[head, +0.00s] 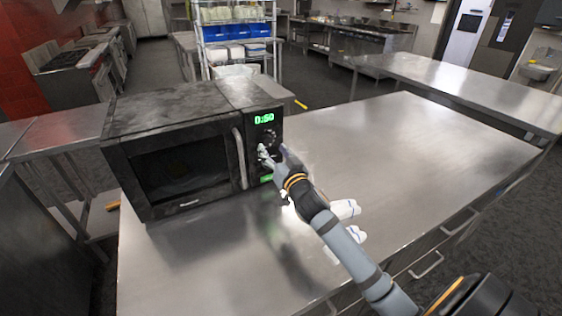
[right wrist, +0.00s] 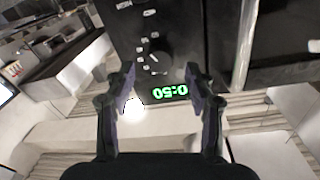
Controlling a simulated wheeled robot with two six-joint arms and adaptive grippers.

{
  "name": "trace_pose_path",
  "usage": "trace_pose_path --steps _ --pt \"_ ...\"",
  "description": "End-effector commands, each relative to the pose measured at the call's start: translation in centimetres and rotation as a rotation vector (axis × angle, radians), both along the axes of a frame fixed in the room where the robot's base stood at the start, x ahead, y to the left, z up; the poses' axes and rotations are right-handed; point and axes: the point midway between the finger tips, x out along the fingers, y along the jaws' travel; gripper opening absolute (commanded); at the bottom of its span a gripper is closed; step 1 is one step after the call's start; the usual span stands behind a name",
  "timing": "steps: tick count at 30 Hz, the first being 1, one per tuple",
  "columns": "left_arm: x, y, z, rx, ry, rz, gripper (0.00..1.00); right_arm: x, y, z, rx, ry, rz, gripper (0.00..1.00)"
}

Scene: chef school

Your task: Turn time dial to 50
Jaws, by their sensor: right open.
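A black microwave (head: 185,150) stands on the steel table with its door shut. Its green display (head: 264,118) reads 0:50; the display also shows inverted in the right wrist view (right wrist: 169,92). The round black time dial (right wrist: 155,58) sits on the control panel beside the display, with a light pointer mark. My right gripper (head: 272,151) is at the control panel and partly covers it in the head view. In the right wrist view it is open (right wrist: 160,72), its fingers apart on either side of the dial area, with no visible contact. My left gripper is not in view.
The microwave door handle (head: 240,158) stands out left of the control panel. A shelf rack (head: 237,35) stands behind.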

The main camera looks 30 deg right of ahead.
Motion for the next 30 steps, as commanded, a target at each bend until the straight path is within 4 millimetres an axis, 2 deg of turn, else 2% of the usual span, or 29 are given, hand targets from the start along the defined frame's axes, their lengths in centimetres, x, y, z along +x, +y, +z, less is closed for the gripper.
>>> trace_pose_path --steps 1,6,12,16,30 --pt "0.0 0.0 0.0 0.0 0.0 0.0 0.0 -1.4 0.2 -0.2 -0.007 0.004 0.002 0.54" --pt "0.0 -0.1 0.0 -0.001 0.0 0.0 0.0 -5.5 0.7 -0.4 -0.008 0.008 0.002 0.54" --pt "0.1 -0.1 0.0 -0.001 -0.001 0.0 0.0 -8.3 1.0 -0.5 -0.004 0.005 0.001 0.54" --pt "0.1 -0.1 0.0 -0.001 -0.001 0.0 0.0 -8.9 1.1 -0.4 0.0 0.003 0.001 0.54" --pt "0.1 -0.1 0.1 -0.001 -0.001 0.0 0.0 -8.9 1.1 -0.3 0.001 0.002 0.0 0.54"
